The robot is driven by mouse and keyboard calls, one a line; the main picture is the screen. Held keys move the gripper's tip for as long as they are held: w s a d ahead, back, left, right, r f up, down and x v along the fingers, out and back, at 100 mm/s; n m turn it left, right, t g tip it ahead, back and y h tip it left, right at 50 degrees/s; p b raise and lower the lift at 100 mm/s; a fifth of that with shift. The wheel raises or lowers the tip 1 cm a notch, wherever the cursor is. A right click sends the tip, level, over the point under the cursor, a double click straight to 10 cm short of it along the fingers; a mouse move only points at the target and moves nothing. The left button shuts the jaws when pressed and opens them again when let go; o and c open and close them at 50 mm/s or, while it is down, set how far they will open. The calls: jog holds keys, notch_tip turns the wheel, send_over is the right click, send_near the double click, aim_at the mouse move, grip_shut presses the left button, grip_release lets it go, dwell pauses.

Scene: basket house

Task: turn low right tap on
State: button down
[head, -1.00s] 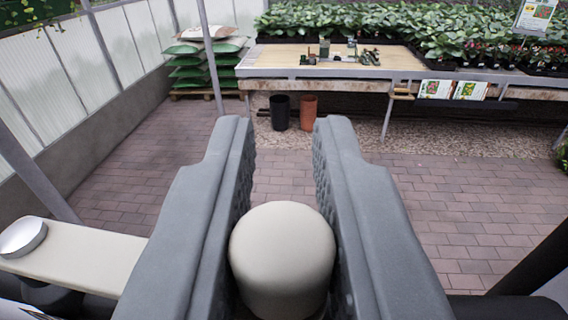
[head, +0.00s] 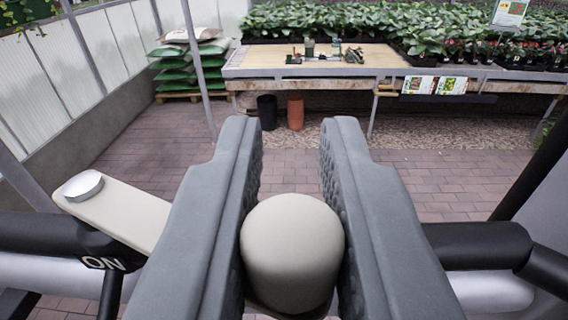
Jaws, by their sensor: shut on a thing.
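A tap with a flat cream lever (head: 125,213) shows at the left, with a round silver cap (head: 83,184) at its far left end. The lever slants down to the right and passes behind my left finger. A rounded cream knob (head: 292,245) stands between my two grey fingers, and my gripper (head: 289,130) is shut on it. The knob looks like the grip end of the lever, but the join is hidden by the finger. White letters "ON" (head: 103,263) show on a black fitting just below the lever.
Black and light pipe parts (head: 480,246) run at the lower right, and a dark bar rises at the right edge. Beyond lies clear brick floor (head: 420,180). A wooden potting table (head: 310,58) with plants, black and orange pots below, and stacked sacks (head: 190,65) stand at the back.

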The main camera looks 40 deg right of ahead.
aim_at(257, 290)
jog(key=shift+s+a, duration=0.35)
jog(key=shift+a, duration=0.1)
jog(key=shift+a+f+m+g+h, duration=0.1)
jog(key=shift+a+m+g+h, duration=0.05)
jog(key=shift+m+g+h, duration=0.2)
jog(key=a+m+g+h, duration=0.1)
jog(key=m+g, duration=0.1)
jog(key=g, duration=0.1)
jog(key=a+m+g+h, duration=0.2)
jog(key=m+g, duration=0.1)
jog(key=g, duration=0.1)
jog(key=a+m+g+h, duration=0.1)
jog(key=a+m+g, duration=0.1)
jog(key=g, duration=0.2)
jog(key=shift+s+m+h, duration=0.35)
jog(key=shift+s, duration=0.05)
jog(key=shift+a+g, duration=0.15)
jog(key=shift+g, duration=0.2)
jog(key=shift+w+a+m+g, duration=0.1)
jog(key=shift+m+g, duration=0.2)
jog(key=shift+m, duration=0.1)
jog(key=shift+w+a, duration=0.1)
jog(key=shift+a, duration=0.2)
dwell(0.5)
